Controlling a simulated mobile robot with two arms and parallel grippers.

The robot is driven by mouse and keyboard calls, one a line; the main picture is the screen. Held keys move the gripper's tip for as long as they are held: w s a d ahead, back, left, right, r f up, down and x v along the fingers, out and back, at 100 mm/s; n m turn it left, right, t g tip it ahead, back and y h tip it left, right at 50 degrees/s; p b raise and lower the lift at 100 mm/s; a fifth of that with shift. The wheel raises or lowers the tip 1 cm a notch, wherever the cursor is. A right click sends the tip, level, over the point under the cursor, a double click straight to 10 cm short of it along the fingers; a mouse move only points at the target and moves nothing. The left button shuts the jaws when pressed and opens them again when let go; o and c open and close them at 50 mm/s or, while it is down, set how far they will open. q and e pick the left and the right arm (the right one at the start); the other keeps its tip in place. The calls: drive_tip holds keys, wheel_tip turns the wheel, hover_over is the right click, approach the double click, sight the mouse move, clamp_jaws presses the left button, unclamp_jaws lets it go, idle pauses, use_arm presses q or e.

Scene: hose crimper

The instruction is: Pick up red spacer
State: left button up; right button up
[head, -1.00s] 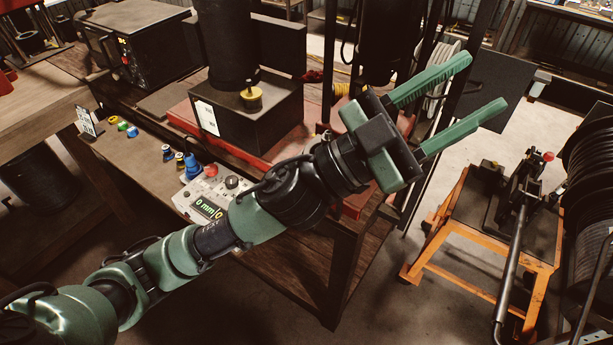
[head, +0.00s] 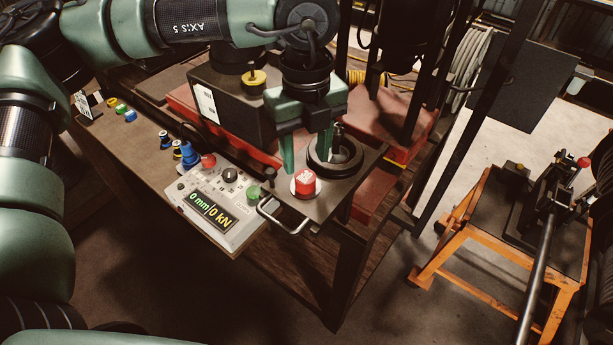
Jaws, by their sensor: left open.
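A short red cylinder with a marked top (head: 304,182), which looks like the red spacer, stands upright on a pale round base on the dark plate at the bench's front corner. My left gripper (head: 306,162) points down just behind and above it. Its two green fingers are apart, one to each side of the cylinder in the picture, with nothing seen between them. I cannot tell whether a finger touches the cylinder. My right gripper is not in view.
A dark ring (head: 345,165) lies right of the fingers. A metal handle (head: 283,218) sticks out in front of the plate. A control box (head: 215,203) reading 0 mm and 0 kN is to the left. An orange stand (head: 440,243) is at the right.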

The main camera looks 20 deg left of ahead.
sight(306, 176)
use_arm(q)
drive_tip(key=shift+f, duration=0.45)
drive_tip(key=shift+f+p, duration=0.35)
drive_tip(key=shift+p, duration=0.2)
drive_tip(key=f+p, duration=0.1)
drive_tip(key=f, duration=0.2)
drive_tip(key=f+p, duration=0.1)
drive_tip(key=shift+w+a+f+p, duration=0.2)
drive_tip(key=shift+w+f+p, duration=0.05)
drive_tip(key=shift+w+p, duration=0.05)
drive_tip(key=shift+f, duration=0.15)
clamp_jaws()
